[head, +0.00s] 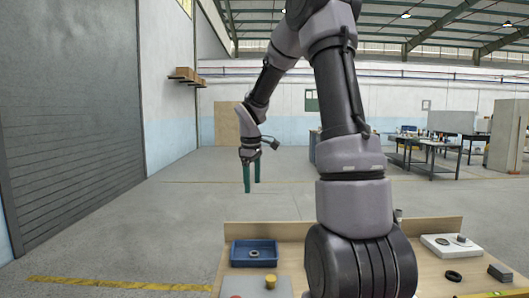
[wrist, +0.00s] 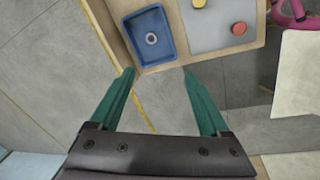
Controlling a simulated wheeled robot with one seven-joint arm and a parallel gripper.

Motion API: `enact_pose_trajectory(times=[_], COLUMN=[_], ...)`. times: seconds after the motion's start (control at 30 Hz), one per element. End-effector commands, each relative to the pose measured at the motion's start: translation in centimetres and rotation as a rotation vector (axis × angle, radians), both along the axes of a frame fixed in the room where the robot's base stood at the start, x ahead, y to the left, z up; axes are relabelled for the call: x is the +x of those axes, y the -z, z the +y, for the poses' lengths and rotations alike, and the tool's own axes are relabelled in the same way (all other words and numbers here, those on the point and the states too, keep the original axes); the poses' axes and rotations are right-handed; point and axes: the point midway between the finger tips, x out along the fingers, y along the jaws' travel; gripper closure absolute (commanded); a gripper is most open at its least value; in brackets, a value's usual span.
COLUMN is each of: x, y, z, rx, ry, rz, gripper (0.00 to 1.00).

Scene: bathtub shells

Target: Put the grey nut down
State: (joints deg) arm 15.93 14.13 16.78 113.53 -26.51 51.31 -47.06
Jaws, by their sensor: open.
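The grey nut (wrist: 151,38) lies inside the blue tray (wrist: 134,28), flat on its floor, in the wrist view. In the head view the nut (head: 254,253) shows as a small ring in the blue tray (head: 236,262) at the left end of the wooden table. My gripper (head: 251,190) hangs in the air beyond the table's back edge, fingers pointing down, apart from the tray and nut. In the wrist view its two green fingers (wrist: 158,73) are spread wide with nothing between them.
A grey plate (wrist: 216,22) beside the tray carries a yellow piece (wrist: 199,3) and a red piece (wrist: 239,28). On the table's right are a white board (head: 450,250), a black ring (head: 453,276) and a dark block (head: 500,273). Open floor surrounds my gripper.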

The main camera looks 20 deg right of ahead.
Motion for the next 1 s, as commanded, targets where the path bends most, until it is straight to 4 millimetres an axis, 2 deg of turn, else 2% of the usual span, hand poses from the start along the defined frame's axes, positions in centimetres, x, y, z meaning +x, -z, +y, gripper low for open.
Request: enact_pose_trajectory(times=[0.03,0.1,0.3,0.4,0.6,0.7,0.83,1.0], x=[-1.7,-4.1,-11.6,-15.5,-22.3,-24.4,-25.9,-26.3], y=[-2.4,-4.9,-10.5,-12.4,-14.3,-14.5,-14.6,-14.6], z=[0.6,1.4,3.4,4.3,5.9,6.5,6.8,6.9], rx=[0.007,0.036,0.169,0.265,0.487,0.576,0.643,0.659], ry=[0.064,0.169,0.464,0.606,0.846,0.923,0.978,0.994], rz=[-0.039,-0.086,-0.218,-0.274,-0.341,-0.351,-0.352,-0.349], gripper=[0.2,0.2,0.2,0.2,0.2,0.2,0.2,0.2])
